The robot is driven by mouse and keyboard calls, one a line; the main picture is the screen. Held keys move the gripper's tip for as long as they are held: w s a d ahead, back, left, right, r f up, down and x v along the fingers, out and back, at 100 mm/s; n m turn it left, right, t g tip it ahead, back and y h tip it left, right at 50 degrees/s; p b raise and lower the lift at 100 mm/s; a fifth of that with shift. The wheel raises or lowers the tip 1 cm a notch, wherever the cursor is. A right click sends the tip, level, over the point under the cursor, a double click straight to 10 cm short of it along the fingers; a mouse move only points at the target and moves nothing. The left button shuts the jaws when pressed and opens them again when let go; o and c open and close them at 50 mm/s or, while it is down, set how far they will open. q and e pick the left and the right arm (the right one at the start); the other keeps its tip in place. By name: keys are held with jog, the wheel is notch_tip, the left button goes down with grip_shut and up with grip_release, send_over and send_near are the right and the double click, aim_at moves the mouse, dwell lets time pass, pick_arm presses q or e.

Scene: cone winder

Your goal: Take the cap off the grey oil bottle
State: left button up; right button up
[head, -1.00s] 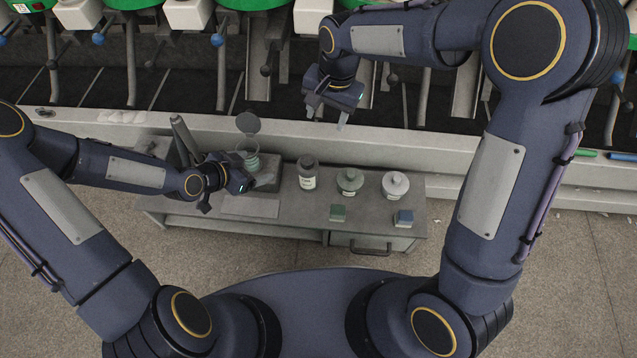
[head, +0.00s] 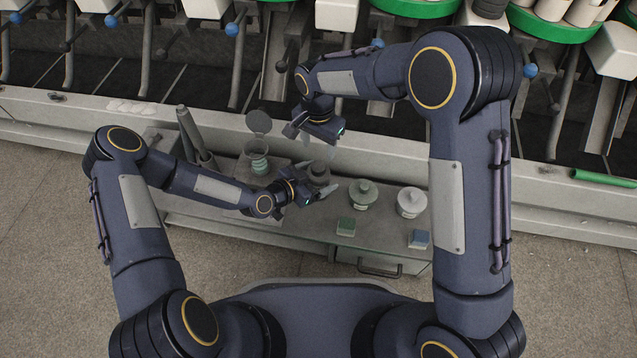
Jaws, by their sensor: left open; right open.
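The grey oil bottle (head: 319,172) stands on the small bench and is partly hidden by my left gripper; its dark round top shows. My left gripper (head: 317,181) is open, low at the bottle, with its fingers reaching towards it from the left. I cannot tell whether they touch it. My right gripper (head: 318,147) is open and points down above and just behind the bottle's top in the picture. I cannot make out a seam between cap and bottle.
A grey-green bottle (head: 362,194) and a white bottle (head: 411,202) stand to the right on the bench (head: 300,232). The winder runs behind.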

aim_at(318, 166)
pick_arm(q)
jog(key=shift+w+d+f, duration=0.1)
jog(key=shift+d, duration=0.05)
jog(key=shift+c, duration=0.2)
grip_shut()
dwell(0.3)
pick_arm(e)
jog(key=shift+f, duration=0.1)
jog(key=shift+f, duration=3.9)
